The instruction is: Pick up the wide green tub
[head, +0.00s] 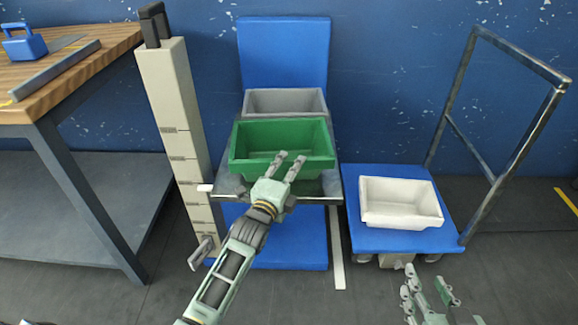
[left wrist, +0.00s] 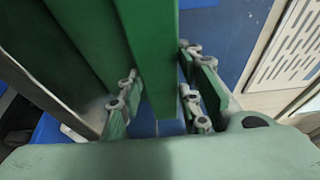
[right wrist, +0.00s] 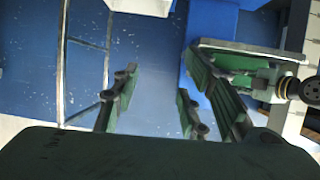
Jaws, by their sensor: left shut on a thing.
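The wide green tub (head: 270,166) is open-topped and empty, at or just above a grey metal platform (head: 232,187) in the middle of the head view. My left gripper (head: 289,168) is shut on its near wall, with one finger inside and one outside. The left wrist view shows the green wall (left wrist: 152,50) between the finger pads (left wrist: 160,98). I cannot tell whether the tub's base touches the platform. My right gripper (head: 428,290) is open and empty at the lower right; its spread fingers (right wrist: 155,105) show in the right wrist view.
A grey tub (head: 285,100) stands right behind the green one. A white tub (head: 400,203) sits on a blue cart (head: 360,180) with a metal handle at the right. A beige column (head: 178,120) stands close on the left, beside a wooden-topped bench (head: 110,45).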

